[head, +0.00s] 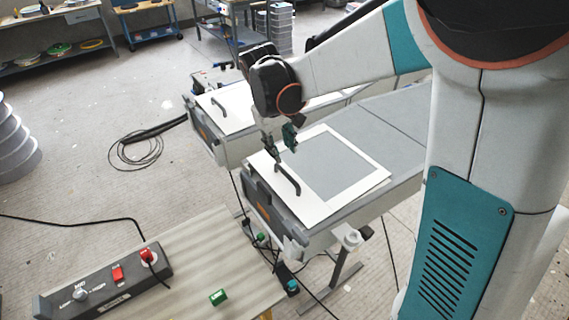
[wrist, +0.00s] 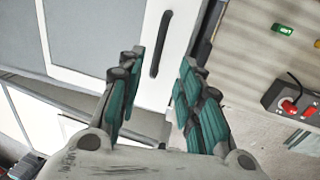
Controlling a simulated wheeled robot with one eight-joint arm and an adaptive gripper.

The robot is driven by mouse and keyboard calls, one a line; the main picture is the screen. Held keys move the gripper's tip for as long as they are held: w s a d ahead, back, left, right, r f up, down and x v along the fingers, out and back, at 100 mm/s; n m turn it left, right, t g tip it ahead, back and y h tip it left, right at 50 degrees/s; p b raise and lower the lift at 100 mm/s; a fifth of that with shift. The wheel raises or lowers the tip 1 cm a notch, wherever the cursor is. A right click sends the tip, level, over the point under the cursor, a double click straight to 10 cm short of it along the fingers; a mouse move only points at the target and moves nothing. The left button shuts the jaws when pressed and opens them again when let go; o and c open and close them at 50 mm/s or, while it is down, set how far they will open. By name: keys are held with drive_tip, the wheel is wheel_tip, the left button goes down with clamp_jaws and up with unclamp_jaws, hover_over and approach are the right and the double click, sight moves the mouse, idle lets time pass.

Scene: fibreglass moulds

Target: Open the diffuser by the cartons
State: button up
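The near diffuser is a flat case with a white-framed lid (head: 375,180), a grey centre panel and a dark bar handle (head: 287,180). Its lid lies flat, closed. A second similar case (head: 236,101) with its own handle (head: 218,106) stands behind it. I cannot make out cartons, so I cannot tell which one the task names. My gripper (head: 283,146) is open and empty, just above the near lid's handle. In the wrist view the dark handle (wrist: 161,44) lies ahead, in line with the gap between the fingertips (wrist: 160,72). Contact does not show.
A bench (head: 180,268) at the front left carries a control box (head: 103,285) with red switches and a small green block (head: 218,297). Cables hang between bench and case. A coiled cable (head: 136,150) lies on the floor. Open floor is at left.

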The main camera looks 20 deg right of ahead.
sight(289, 176)
drive_tip(key=f, duration=0.3)
drive_tip(key=d+f+b, duration=0.1)
drive_tip(key=f, duration=0.3)
drive_tip(key=d+f+b, duration=0.1)
drive_tip(key=f, duration=0.3)
drive_tip(key=shift+w+f, duration=0.25)
drive_tip(key=shift+w, duration=0.15)
clamp_jaws()
